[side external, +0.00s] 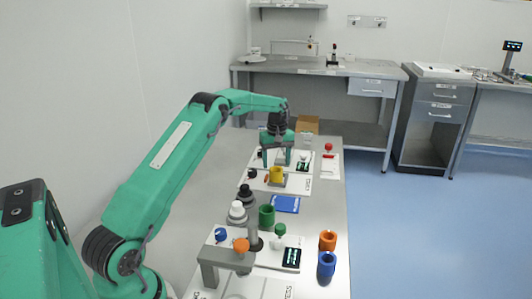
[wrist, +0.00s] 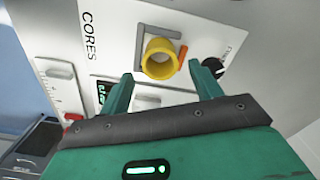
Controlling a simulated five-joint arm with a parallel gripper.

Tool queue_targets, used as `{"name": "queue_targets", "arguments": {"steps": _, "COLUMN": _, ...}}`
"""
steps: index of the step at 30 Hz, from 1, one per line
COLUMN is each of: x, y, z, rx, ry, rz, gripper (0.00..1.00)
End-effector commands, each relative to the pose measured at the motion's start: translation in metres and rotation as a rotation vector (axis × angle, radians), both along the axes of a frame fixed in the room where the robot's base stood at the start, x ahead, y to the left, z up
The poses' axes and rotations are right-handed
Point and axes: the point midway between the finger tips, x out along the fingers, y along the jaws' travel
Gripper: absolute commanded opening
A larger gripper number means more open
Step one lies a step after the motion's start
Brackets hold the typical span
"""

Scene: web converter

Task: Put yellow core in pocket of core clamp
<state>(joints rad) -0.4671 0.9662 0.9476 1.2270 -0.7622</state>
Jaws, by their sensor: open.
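The yellow core (side external: 277,174) is a short hollow ring standing on the far white panel. In the wrist view the yellow core (wrist: 148,66) stands against a grey bracket (wrist: 171,32), with its open end towards the camera. The bracket looks like the core clamp, but I cannot tell whether the core is seated in its pocket. My gripper (side external: 277,158) is above the core, fingers pointing down. In the wrist view my gripper (wrist: 160,70) has its two green fingers spread on either side of the core, apart from it and empty.
An orange-red bar (wrist: 183,56) and a black knob (wrist: 214,66) sit beside the core. Nearer stand a green core (side external: 266,217), an orange core (side external: 327,241), a blue core (side external: 326,264) and a grey stand (side external: 226,257). A blue pad (side external: 286,204) lies mid-table.

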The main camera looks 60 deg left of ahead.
Motion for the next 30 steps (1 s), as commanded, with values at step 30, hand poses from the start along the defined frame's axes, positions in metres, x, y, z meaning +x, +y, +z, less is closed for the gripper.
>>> {"name": "queue_targets", "arguments": {"steps": 30, "x": 0.0, "y": 0.0, "z": 0.097, "rx": 0.0, "ry": 0.0, "rz": 0.0, "gripper": 0.64}}
